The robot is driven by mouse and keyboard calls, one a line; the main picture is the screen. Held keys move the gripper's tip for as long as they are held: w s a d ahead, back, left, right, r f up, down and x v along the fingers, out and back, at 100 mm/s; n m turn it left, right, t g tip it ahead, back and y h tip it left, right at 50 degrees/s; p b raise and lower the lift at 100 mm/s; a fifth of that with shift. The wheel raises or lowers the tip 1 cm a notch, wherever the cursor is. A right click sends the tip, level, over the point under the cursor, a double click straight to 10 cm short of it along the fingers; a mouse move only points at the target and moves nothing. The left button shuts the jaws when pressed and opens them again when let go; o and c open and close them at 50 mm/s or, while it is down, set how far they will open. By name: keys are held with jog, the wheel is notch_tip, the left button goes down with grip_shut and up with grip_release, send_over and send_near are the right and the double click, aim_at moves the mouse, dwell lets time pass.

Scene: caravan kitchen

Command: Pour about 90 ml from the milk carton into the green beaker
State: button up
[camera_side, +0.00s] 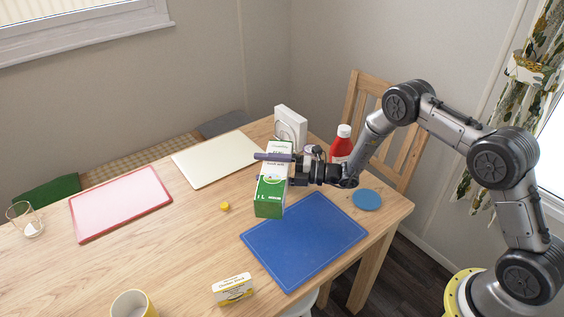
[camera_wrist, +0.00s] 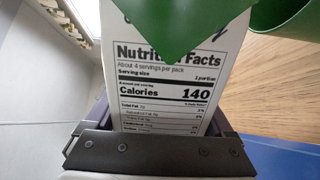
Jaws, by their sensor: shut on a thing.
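The milk carton (camera_side: 272,187), white above and green below, looks upright, or nearly so, in the side view. I cannot tell whether its base touches the table. My gripper (camera_side: 279,157) is shut around its upper part. In the wrist view the carton's white nutrition panel (camera_wrist: 160,82) faces me between the fingers. A curved green shape (camera_wrist: 286,14) shows at the top right of the wrist view. It may be the green beaker, but I cannot tell for certain. No beaker stands out in the side view; it may be hidden by the carton.
A blue board (camera_side: 304,238) lies in front of the carton. A small yellow piece (camera_side: 225,206), a butter-like box (camera_side: 233,289), a yellow mug (camera_side: 133,304), a red bottle (camera_side: 341,145), a white box (camera_side: 291,127) and a glass (camera_side: 26,220) stand around.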

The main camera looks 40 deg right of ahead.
jog(key=shift+r, duration=0.3)
jog(key=shift+w+d+f+m, duration=0.1)
jog(key=shift+m, duration=1)
dwell(0.4)
jog(key=shift+s+a, duration=0.5)
jog(key=shift+a, duration=0.05)
jog(key=shift+s, duration=0.1)
dwell(0.3)
jog(key=shift+r+m, duration=0.5)
jog(key=shift+m, duration=0.2)
dwell(1.3)
